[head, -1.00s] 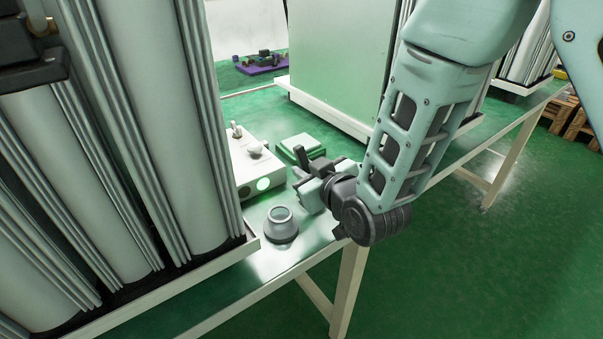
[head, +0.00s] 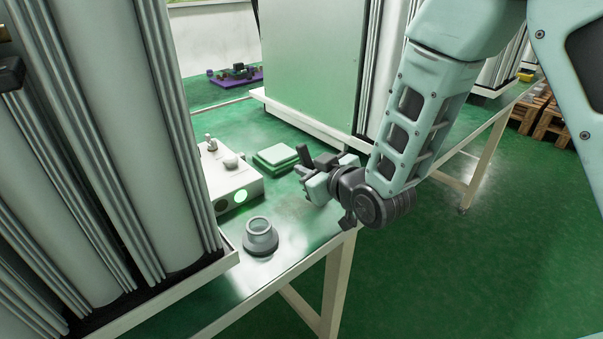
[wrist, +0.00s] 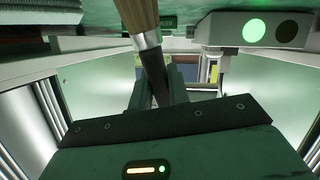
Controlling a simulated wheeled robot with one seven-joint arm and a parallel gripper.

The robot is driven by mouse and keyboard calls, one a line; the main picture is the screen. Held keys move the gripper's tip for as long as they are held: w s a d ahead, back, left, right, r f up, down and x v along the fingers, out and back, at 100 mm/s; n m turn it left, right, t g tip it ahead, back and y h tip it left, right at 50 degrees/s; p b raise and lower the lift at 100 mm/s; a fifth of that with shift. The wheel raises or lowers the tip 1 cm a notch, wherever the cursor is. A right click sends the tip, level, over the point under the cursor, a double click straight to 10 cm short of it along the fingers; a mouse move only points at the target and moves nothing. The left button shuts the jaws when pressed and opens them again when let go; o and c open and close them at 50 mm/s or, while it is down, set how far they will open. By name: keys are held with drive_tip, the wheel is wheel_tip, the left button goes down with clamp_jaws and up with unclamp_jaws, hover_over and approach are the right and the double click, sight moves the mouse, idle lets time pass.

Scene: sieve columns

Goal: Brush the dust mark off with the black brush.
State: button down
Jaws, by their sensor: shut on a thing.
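My gripper (head: 312,182) is above the right end of the green tabletop (head: 285,210), to the right of the white box. In the wrist view its fingers (wrist: 156,88) are shut on the black part of the brush (wrist: 155,70). From there the brush runs through a silver collar (wrist: 147,41) to a tan part (wrist: 138,14) at the top edge, where its tip is cut off. In the head view a dark bar rises beside the fingers; I cannot tell if it is the brush. I cannot make out the dust mark; pale sheen lies on the tabletop.
A white box (head: 236,180) with a lit green lamp stands left of my gripper. A grey flanged ring (head: 260,238) is in front of it, and a green block (head: 276,157) behind. Tall sieve columns (head: 120,150) fill the left.

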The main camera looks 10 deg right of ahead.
drive_tip(key=shift+w+a, duration=0.25)
drive_tip(key=shift+w, duration=0.3)
drive_tip(key=shift+s+a+b, duration=0.3)
drive_tip(key=shift+s+a, duration=0.65)
drive_tip(key=shift+a, duration=0.5)
drive_tip(key=shift+s+a+b, duration=0.25)
drive_tip(key=shift+s+a, duration=0.75)
drive_tip(key=shift+a, duration=0.45)
drive_tip(key=shift+s+a+b, duration=0.3)
drive_tip(key=shift+s+a, duration=0.65)
drive_tip(key=shift+a, duration=0.5)
drive_tip(key=shift+w+a, duration=0.25)
drive_tip(key=shift+w, duration=0.3)
drive_tip(key=shift+w+d+b, duration=0.35)
drive_tip(key=shift+w+d, duration=0.6)
drive_tip(key=shift+d, duration=0.45)
drive_tip(key=shift+w+d+b, duration=0.35)
drive_tip(key=shift+w+d, duration=0.65)
drive_tip(key=shift+d, duration=0.45)
drive_tip(key=shift+w+d+b, duration=0.35)
drive_tip(key=shift+w+d, duration=0.6)
drive_tip(key=shift+d, duration=0.45)
